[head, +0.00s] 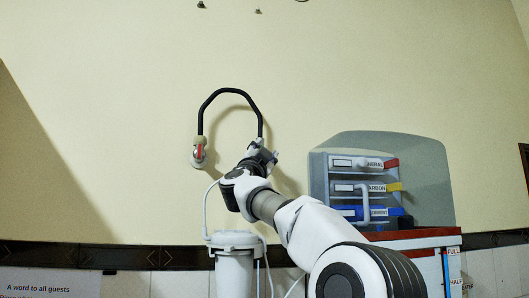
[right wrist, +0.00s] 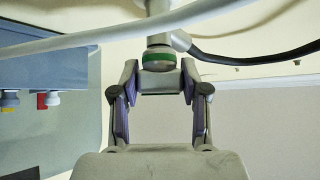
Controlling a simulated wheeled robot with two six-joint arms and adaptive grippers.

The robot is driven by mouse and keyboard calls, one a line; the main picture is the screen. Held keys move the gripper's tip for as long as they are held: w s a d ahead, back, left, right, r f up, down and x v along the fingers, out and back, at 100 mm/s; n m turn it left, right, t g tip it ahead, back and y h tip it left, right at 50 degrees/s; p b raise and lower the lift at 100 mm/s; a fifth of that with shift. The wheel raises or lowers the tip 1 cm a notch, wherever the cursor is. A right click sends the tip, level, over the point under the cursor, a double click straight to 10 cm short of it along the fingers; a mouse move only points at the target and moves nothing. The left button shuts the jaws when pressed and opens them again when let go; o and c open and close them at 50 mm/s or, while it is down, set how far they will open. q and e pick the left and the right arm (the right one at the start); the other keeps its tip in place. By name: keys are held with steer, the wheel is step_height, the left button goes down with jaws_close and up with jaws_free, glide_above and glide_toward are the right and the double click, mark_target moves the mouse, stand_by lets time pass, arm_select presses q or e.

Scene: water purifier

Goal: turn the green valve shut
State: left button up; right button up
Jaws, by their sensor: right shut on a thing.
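The green valve (right wrist: 158,60) shows as a green band on a pale round body, in the right wrist view at top centre. My right gripper (right wrist: 159,76) has one finger on each side of the valve and is shut on it. In the head view my right gripper (head: 263,157) is at the right-hand lower end of a black curved pipe (head: 228,89). There the gripper hides the green valve. I cannot tell how far the valve is turned. My left gripper is not in view.
A red-handled valve (head: 198,153) is at the pipe's left end. A white canister (head: 234,241) stands below. A grey-backed unit with labelled drawers (head: 362,187) stands to the right. In the right wrist view a pale tube (right wrist: 110,33) crosses close in front.

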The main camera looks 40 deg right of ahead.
steer(key=o, duration=1.2)
steer(key=shift+c, duration=0.2)
steer(key=v, duration=1.2)
steer(key=shift+w+f, duration=0.1)
steer(key=shift+w, duration=0.05)
